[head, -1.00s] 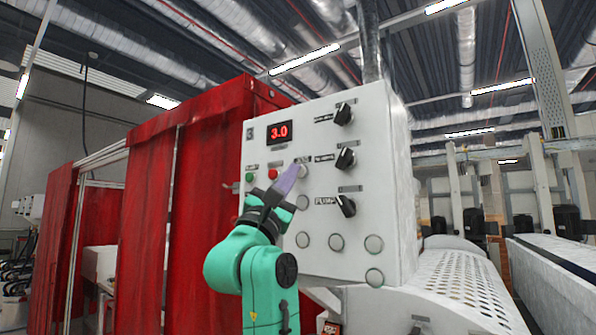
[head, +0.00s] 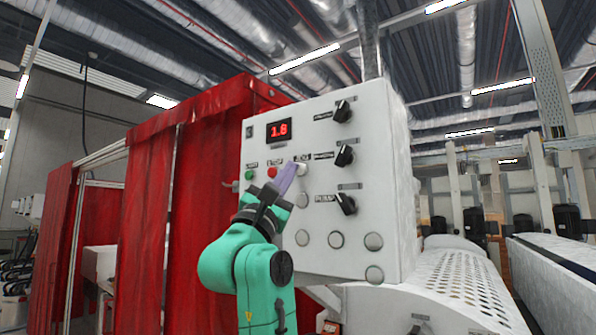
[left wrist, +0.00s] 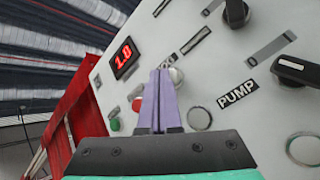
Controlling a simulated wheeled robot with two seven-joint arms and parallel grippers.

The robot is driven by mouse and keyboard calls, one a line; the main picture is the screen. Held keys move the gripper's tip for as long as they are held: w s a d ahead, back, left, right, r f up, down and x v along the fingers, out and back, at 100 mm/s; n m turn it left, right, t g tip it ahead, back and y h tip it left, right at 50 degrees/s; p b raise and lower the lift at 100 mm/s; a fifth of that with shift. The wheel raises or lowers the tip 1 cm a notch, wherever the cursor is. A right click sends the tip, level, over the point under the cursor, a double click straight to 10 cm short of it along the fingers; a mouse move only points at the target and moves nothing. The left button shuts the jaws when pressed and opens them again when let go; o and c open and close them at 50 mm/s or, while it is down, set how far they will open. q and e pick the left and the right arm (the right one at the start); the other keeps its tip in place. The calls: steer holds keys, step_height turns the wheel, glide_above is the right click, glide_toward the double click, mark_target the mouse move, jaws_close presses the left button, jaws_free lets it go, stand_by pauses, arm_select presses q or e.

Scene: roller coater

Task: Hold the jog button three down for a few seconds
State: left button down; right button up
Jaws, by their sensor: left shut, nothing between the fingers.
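The white control panel (head: 270,220) carries a row of three buttons under a red digital display (head: 279,129). They are a green button (head: 250,173), a red button (head: 272,171) and a pale button (head: 301,169), the third in the row. My left gripper (head: 289,170) is shut and empty, with its purple fingertips at the pale button and partly covering it. In the left wrist view the shut fingertips (left wrist: 160,75) overlap the edge of the pale button (left wrist: 177,76). I cannot tell whether the button is pressed in. My right gripper is not in view.
Three black knobs (head: 345,156) stand out on the panel's right side, the lowest labelled PUMP. Several grey round buttons (head: 336,240) sit lower down. A red curtain (head: 205,190) hangs left of the panel, and a perforated cover (head: 455,285) lies at the right.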

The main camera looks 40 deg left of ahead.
arm_select(q)
steer(key=shift+s, duration=0.35)
steer(key=shift+s, duration=0.1)
steer(key=s+b, duration=0.1)
steer(key=s, duration=0.4)
steer(key=shift+b, duration=0.35)
steer(key=shift+w, duration=0.1)
